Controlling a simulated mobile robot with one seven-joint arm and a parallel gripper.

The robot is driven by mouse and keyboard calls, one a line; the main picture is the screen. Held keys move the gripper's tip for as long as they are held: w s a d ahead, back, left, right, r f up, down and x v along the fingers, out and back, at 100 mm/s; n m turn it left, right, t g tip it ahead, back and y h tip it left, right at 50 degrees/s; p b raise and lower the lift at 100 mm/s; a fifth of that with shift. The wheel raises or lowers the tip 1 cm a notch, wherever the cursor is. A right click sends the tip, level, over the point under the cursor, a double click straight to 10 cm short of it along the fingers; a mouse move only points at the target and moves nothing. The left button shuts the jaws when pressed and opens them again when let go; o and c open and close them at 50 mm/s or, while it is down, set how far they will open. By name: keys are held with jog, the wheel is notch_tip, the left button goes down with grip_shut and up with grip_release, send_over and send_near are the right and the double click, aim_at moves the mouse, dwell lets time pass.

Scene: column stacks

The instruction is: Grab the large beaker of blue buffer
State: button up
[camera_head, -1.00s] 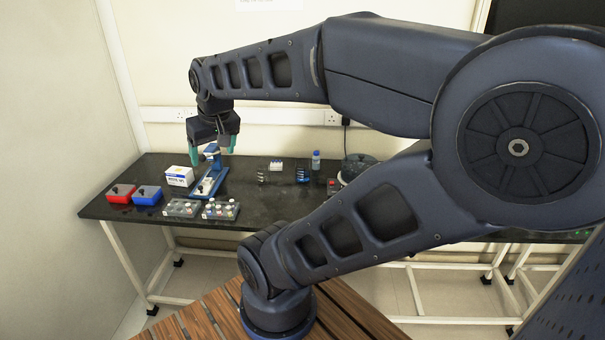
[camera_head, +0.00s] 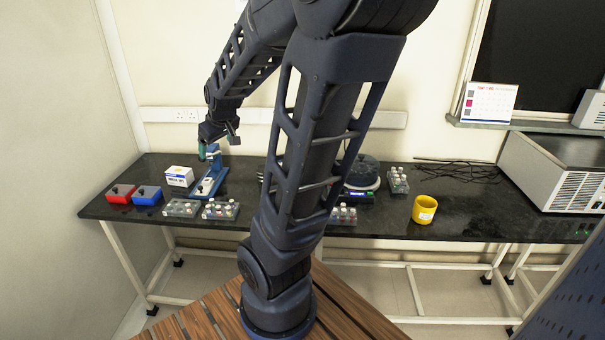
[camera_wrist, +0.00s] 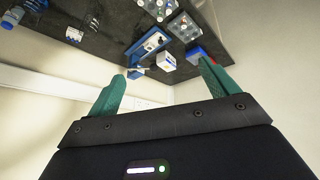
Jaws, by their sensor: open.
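My gripper (camera_head: 204,150) is over the left part of the bench, near the blue stand (camera_head: 209,180). In the wrist view my gripper (camera_wrist: 162,72) has its two teal fingers spread apart with nothing between them. A small blue item (camera_wrist: 38,4) is cut by the top edge of the wrist view, too small to identify.
The black bench (camera_head: 372,224) holds a red box (camera_head: 121,193), a blue box (camera_head: 147,195), a white carton (camera_head: 180,176) and several vial racks (camera_head: 221,209). A yellow container (camera_head: 424,209) stands right of my arm, near a white instrument (camera_head: 555,170). Cables lie behind.

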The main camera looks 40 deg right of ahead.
jog(key=w+d+f+n+t+h, duration=0.1)
jog(key=w+d+f+n+h, duration=0.1)
jog(key=w+d+f, duration=0.55)
jog(key=w+d+f+n+t+h, duration=0.1)
jog(key=w+d+f+n+h, duration=0.25)
jog(key=d+f, duration=0.6)
jog(key=s+d+f+n+t+h, duration=0.2)
jog(key=d+f+n, duration=0.1)
jog(key=d+n, duration=0.45)
jog(key=s+d+f+n+t+h, duration=0.1)
jog(key=d+f+n+t+h, duration=0.1)
jog(key=d+n, duration=0.5)
jog(key=s+d+f+n+t+h, duration=0.2)
jog(key=d+f+n, duration=0.1)
jog(key=d+n, duration=0.4)
jog(key=shift+m, duration=0.7)
jog(key=f, duration=0.4)
jog(key=d+f, duration=0.1)
jog(key=f, duration=0.2)
jog(key=shift+w+d, duration=0.1)
jog(key=shift+w+d+f, duration=0.35)
jog(key=shift+w+d, duration=0.1)
jog(key=shift+w, duration=0.2)
jog(key=shift+x, duration=3)
